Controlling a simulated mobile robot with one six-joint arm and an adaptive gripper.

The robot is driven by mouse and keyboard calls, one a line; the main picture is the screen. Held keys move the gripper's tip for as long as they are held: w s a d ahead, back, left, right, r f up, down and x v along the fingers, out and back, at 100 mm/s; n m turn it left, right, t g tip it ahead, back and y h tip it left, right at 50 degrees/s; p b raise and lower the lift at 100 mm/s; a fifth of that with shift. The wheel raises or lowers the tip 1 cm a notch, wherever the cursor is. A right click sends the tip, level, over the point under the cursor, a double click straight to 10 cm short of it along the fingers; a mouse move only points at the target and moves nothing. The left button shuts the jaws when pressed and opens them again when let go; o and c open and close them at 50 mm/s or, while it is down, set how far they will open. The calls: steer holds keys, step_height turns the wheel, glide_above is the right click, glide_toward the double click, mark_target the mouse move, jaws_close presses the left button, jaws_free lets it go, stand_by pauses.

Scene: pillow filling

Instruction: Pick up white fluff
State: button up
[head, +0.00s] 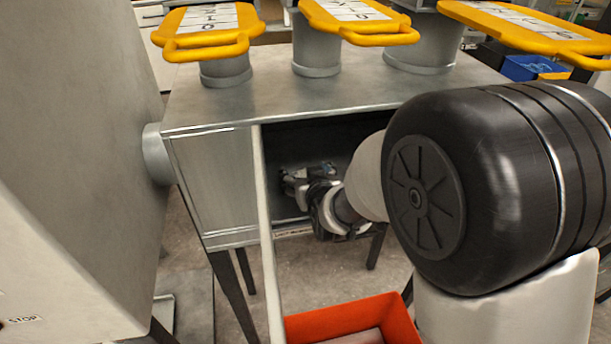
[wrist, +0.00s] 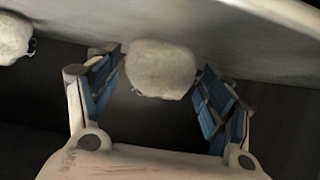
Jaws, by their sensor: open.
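In the wrist view, a round white fluff (wrist: 160,66) lies between the two blue-padded fingers of my gripper (wrist: 160,82). Gaps show on both sides of it, so the fingers seem apart from it. My gripper is open. A second white fluff (wrist: 14,38) shows at the upper left edge, outside the fingers, partly cut off. In the head view, my gripper (head: 300,182) reaches into the dark opening of a grey metal box (head: 215,185). I cannot make out the fluff clearly in the head view.
The box's walls and front frame surround my gripper closely. In the wrist view, a pale surface (wrist: 200,25) runs along the top. An orange-red bin (head: 345,318) stands below in front. Yellow-handled slides (head: 205,40) top the pipes on the box. A large grey body (head: 75,150) stands left.

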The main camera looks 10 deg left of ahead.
steer(key=shift+s+r, duration=0.1)
steer(key=shift+s, duration=0.05)
steer(key=shift+c, duration=0.3)
steer(key=c, duration=1)
